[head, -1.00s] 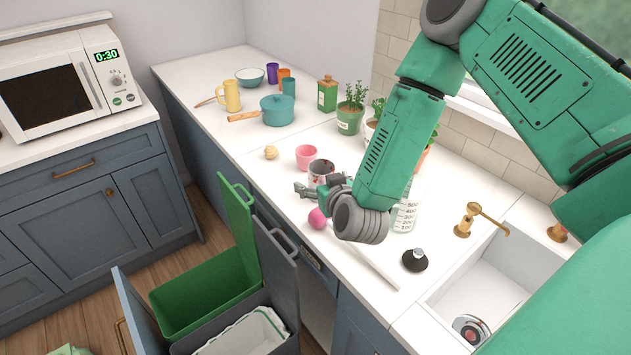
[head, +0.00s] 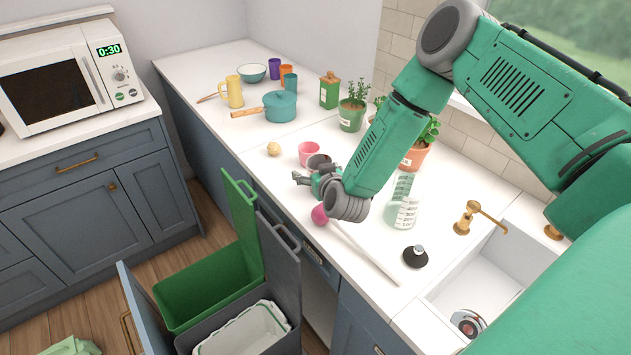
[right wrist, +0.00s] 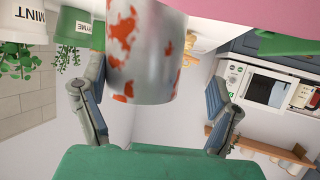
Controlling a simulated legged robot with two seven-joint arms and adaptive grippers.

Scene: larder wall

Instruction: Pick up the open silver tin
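The open silver tin (right wrist: 148,55) with red smears fills the top middle of the right wrist view, which is upside down. In the head view it stands on the counter, and only its grey upper part (head: 319,160) shows behind my right gripper (head: 309,174). In the right wrist view, my right gripper's fingers (right wrist: 155,85) are spread wide, one on each side of the tin. A gap shows on the right side; the left finger looks close to it, and I cannot tell if it touches. My left gripper is in neither view.
A pink cup (head: 308,148) stands just behind the tin. A magenta round thing (head: 320,214) and a measuring jug (head: 402,212) are near my right wrist. Potted herbs (head: 351,116) line the back. The sink (head: 470,285) is at right; open bins (head: 205,285) stand below the counter.

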